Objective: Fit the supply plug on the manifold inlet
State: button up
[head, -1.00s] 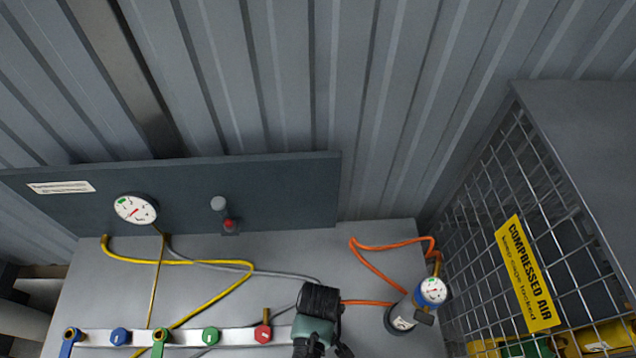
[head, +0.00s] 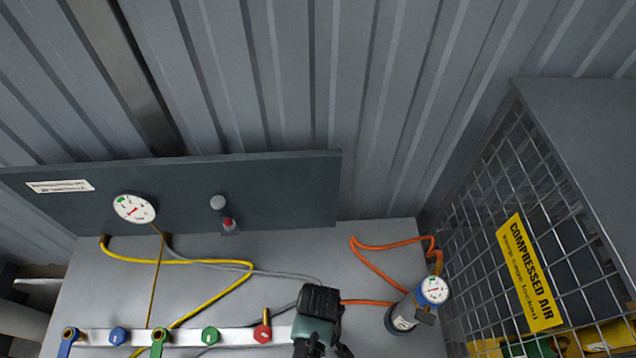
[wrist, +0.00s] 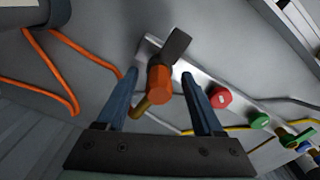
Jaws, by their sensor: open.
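In the wrist view, an orange cylindrical plug (wrist: 159,84) with a brass stem (wrist: 142,109) is at the end of the pale manifold bar (wrist: 200,85), beside a dark grey block (wrist: 177,44). My gripper (wrist: 159,74) is open, with one blue finger on each side of the plug. I cannot tell whether the fingers touch it or whether the plug is seated on the inlet. In the head view, my dark gripper (head: 320,300) hides the plug and the right end of the manifold (head: 240,335).
An orange hose (head: 370,265) loops near a grey cylinder with a gauge (head: 433,290). Yellow hose (head: 215,295) and grey hoses cross the table. Red (head: 263,333), green and blue knobs line the manifold. A wire cage (head: 480,225) stands at right; a panel (head: 280,190) at back.

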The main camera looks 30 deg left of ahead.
jog(key=shift+r, duration=0.1)
notch_tip(320, 180, up, 13)
jog(key=b, duration=0.1)
dwell(0.5)
